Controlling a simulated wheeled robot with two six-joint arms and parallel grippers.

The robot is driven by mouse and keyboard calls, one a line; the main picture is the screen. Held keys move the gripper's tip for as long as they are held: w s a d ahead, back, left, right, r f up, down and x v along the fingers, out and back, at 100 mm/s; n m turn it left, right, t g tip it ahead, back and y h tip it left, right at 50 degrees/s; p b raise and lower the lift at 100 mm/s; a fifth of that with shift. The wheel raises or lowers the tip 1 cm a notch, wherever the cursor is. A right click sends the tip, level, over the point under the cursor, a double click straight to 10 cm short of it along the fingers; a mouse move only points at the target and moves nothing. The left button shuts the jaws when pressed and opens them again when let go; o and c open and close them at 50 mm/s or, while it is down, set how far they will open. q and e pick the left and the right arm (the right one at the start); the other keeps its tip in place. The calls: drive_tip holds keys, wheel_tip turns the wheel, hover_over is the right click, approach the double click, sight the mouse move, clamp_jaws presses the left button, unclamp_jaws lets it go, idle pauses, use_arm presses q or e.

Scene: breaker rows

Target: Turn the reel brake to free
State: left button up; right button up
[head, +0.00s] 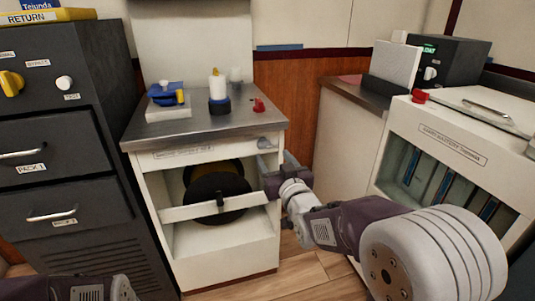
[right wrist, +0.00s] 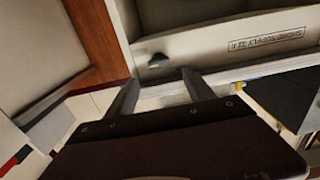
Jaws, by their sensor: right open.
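A white cabinet (head: 152,180) with a steel top holds a dark reel (head: 214,182) with a yellow core in its open front. A small grey knob (head: 267,143) is at the right end of its labelled front panel, and also shows in the right wrist view (right wrist: 158,61). A black handle (head: 220,200) is on the crossbar before the reel. I cannot tell which is the reel brake. My right gripper (head: 266,168) is open just below the grey knob; in the wrist view the knob appears between and beyond its fingertips (right wrist: 160,82), apparently untouched. My left gripper is out of view.
A dark drawer cabinet (head: 50,146) with a yellow knob stands close on the left. Small items, including a blue-and-white one (head: 219,92), stand on the steel top. A white unit (head: 450,150) is on the right. Floor (head: 320,285) shows between them.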

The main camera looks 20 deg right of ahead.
sight(266, 146)
drive_tip(key=w, duration=0.3)
drive_tip(key=w+b, duration=0.1)
drive_tip(key=w, duration=0.2)
drive_tip(key=shift+w+a+f, duration=0.15)
drive_tip(key=shift+w, duration=0.25)
drive_tip(key=shift+c, duration=0.3)
clamp_jaws()
